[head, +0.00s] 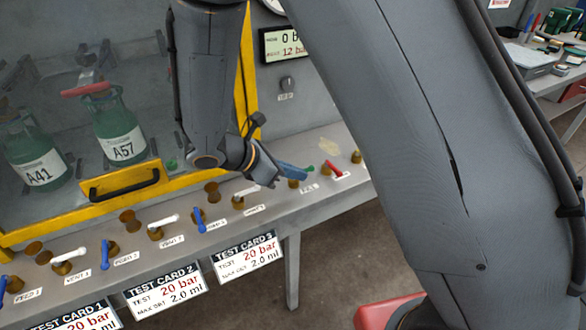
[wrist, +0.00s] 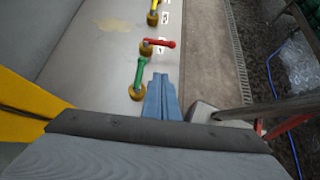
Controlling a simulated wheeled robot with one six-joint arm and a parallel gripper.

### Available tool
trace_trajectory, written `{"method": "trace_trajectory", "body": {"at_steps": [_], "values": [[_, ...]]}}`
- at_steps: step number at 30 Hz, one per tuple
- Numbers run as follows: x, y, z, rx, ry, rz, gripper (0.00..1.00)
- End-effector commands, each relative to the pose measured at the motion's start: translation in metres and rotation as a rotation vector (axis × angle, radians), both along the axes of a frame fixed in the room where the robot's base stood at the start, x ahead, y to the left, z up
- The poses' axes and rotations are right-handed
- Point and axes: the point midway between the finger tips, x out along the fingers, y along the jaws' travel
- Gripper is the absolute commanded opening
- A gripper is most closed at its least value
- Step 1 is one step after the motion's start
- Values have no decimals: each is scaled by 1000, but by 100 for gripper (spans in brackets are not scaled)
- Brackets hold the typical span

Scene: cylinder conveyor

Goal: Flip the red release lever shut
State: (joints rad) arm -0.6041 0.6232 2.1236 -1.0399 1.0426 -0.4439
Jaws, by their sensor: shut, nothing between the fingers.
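The red release lever (head: 334,169) sits on a brass valve at the right part of the grey bench. Its handle points out toward the bench's front edge, and in the wrist view the red lever (wrist: 160,44) points right from its brass base. My gripper (head: 302,174) is low over the bench, just left of the red lever. Its light blue fingers (wrist: 161,80) are shut together and empty. The fingertips are apart from the red handle, on its near side in the wrist view. The fingers partly hide the neighbouring valve in the head view.
A green lever (wrist: 139,73) stands close beside my fingers, on its left. Another brass valve (head: 356,157) lies beyond the red lever. Blue and white levers line the bench to the left. A yellow-framed cabinet (head: 120,194) with green cylinders stands behind.

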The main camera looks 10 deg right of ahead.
Motion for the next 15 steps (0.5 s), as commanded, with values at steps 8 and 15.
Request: {"method": "trace_trajectory", "body": {"at_steps": [8, 15], "values": [[13, -42, -35, -1, 3, -4, 0], [23, -70, -30, 1, -1, -2, 0]]}}
